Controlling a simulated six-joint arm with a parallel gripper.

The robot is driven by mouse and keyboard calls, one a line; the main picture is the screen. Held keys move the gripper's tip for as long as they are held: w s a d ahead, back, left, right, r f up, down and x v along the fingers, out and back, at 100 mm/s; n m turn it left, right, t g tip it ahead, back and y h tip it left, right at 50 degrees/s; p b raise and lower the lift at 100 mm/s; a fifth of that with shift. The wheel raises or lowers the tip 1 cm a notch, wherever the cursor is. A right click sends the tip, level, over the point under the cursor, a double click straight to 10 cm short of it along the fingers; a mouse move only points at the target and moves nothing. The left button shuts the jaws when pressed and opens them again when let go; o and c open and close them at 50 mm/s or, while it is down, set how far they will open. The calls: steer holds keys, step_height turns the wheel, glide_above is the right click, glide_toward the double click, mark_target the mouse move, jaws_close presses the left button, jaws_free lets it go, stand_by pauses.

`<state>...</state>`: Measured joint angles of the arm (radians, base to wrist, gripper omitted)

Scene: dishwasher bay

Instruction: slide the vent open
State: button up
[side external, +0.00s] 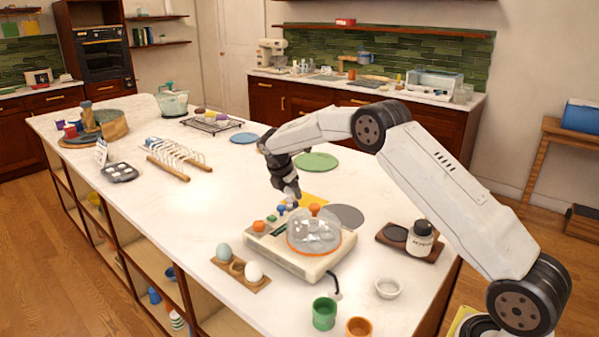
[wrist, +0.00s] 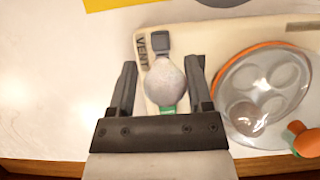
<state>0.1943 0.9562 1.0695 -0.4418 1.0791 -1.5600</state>
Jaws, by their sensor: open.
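The cream appliance (side external: 288,259) stands on the white counter, with a clear dome lid (side external: 313,235) that has an orange rim and knob. In the wrist view, the VENT label (wrist: 141,52) is at the top left of the appliance (wrist: 205,36), beside a dark grey square tab (wrist: 161,43). A pale grey rounded piece (wrist: 165,82) lies below the tab, between my fingers in the picture; I cannot tell whether they touch it. My gripper (wrist: 163,82) is open, pointing down over the appliance's far corner in the side view (side external: 290,200).
The clear lid (wrist: 262,88) is close on the right in the wrist view. Blue (side external: 281,210), green (side external: 271,218) and orange (side external: 259,226) controls line the appliance's edge. A yellow sheet (side external: 316,196) lies behind.

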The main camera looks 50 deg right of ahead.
steer(key=shift+v, duration=1.95)
steer(key=s+a+r+m+t+y, duration=0.1)
steer(key=s+a+m, duration=0.2)
steer(key=s, duration=0.1)
steer(key=s+a+r+m+t, duration=0.1)
steer(key=s+a+m, duration=0.2)
steer(key=s+a, duration=0.1)
steer(key=s+a+r+m+t+y, duration=0.1)
steer(key=s+a+m, duration=0.2)
steer(key=s+a, duration=0.1)
steer(key=shift+s+a+r+t+y, duration=0.1)
steer(key=shift+s+t+y, duration=0.2)
steer(key=shift+s, duration=0.2)
steer(key=s+a+f+m, duration=0.2)
steer(key=s+m, duration=0.1)
steer(key=s, duration=0.2)
steer(key=s+a+f+m+y, duration=0.1)
steer(key=s+f+m, duration=0.1)
steer(key=s, duration=0.4)
steer(key=s+a+f+m+g+y, duration=0.1)
steer(key=s+a+f+m, duration=0.1)
steer(key=s+m, duration=0.2)
steer(key=shift+s+a+f, duration=0.3)
steer(key=shift+s, duration=0.9)
